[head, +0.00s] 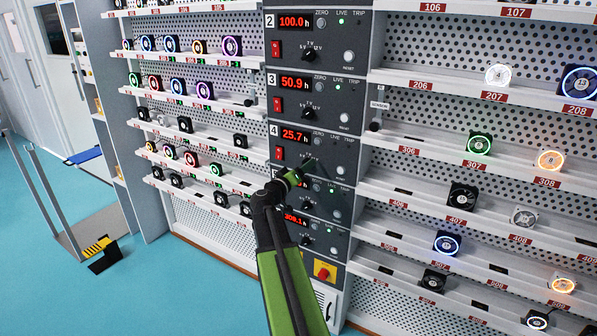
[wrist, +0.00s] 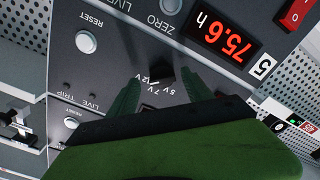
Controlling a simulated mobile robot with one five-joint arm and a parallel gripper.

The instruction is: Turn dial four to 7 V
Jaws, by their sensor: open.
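Unit 4 (head: 289,135) has a red 25.7 h display and a small black dial beneath its voltage marks. In the wrist view, which is upside down, the dark dial (wrist: 160,71) shows beyond my fingertips, with the 5 V, 7 V and 12 V marks just below it. My gripper (head: 309,166) is open at dial four, and in the wrist view its green fingers (wrist: 158,80) lie on either side of the dial. I cannot tell whether they touch it. The dial's pointer direction is too unclear to read.
Unit 5's display (wrist: 225,42) reads 75.6 h, beside its red switch (wrist: 294,14). Unit 3 (head: 293,82) is above unit 4. Reset buttons (wrist: 86,41) and lamps stand near the dial. Fan shelves (head: 440,157) flank the column.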

